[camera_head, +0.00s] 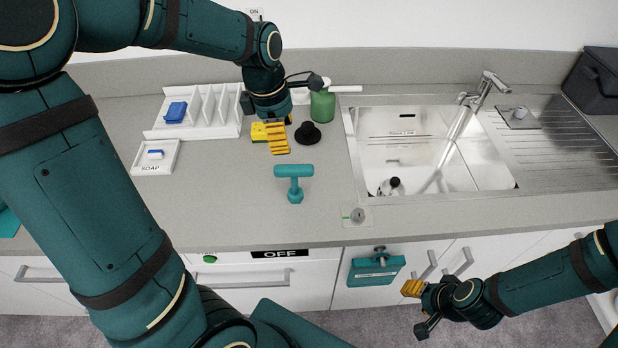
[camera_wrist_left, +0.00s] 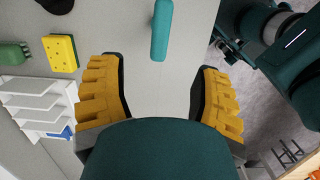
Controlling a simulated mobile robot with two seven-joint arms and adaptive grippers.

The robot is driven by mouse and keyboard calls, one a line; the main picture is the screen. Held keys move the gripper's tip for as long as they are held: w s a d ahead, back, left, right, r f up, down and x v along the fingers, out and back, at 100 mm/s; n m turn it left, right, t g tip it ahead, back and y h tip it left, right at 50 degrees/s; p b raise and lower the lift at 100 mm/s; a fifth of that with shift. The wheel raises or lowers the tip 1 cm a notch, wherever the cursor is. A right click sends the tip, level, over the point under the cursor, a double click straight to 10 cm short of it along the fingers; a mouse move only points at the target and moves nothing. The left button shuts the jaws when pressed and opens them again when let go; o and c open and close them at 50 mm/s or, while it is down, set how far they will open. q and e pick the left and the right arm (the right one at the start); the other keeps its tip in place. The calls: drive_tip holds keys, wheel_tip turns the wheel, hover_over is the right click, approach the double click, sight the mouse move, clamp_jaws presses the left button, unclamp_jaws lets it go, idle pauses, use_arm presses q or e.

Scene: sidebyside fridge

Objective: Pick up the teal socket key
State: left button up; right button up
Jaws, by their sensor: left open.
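The teal socket key (camera_head: 295,180) is T-shaped and stands on the grey counter, left of the sink. In the left wrist view its crossbar (camera_wrist_left: 161,30) shows beyond the fingertips, near the counter's edge. My left gripper (camera_head: 278,139) is above the counter, behind the key and slightly left of it. In the left wrist view my left gripper (camera_wrist_left: 160,66) has its yellow fingers wide apart with nothing between them. My right gripper (camera_head: 413,296) is low in front of the cabinets, away from the key; its finger gap is unclear.
A yellow sponge (camera_head: 259,132), a black hat-like stopper (camera_head: 307,133) and a green bottle (camera_head: 322,104) stand near my left gripper. A white rack (camera_head: 196,126) and a soap dish (camera_head: 140,168) are at left. The sink (camera_head: 400,120) is at right. Counter around the key is clear.

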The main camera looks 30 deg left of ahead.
sight(293, 167)
use_arm(q)
drive_tip(key=f, duration=0.2)
drive_tip(key=f+b, duration=0.1)
drive_tip(key=f, duration=0.2)
drive_tip(key=d+f, duration=0.1)
drive_tip(key=f, duration=0.1)
drive_tip(key=shift+w+f+b, duration=0.25)
drive_tip(key=shift+f+b, duration=0.05)
drive_tip(key=shift+f, duration=0.05)
drive_tip(key=shift+w+d+f+b, duration=0.1)
drive_tip(key=shift+d+f+b, duration=0.05)
drive_tip(key=shift+f, duration=0.75)
drive_tip(key=shift+w+d+f+b, duration=0.1)
drive_tip(key=shift+d+f+b, duration=0.1)
drive_tip(key=shift+f, duration=0.7)
drive_tip(key=shift+w+d+f+b, duration=0.1)
drive_tip(key=shift+d+f+b, duration=0.05)
drive_tip(key=shift+f, duration=0.75)
clamp_jaws()
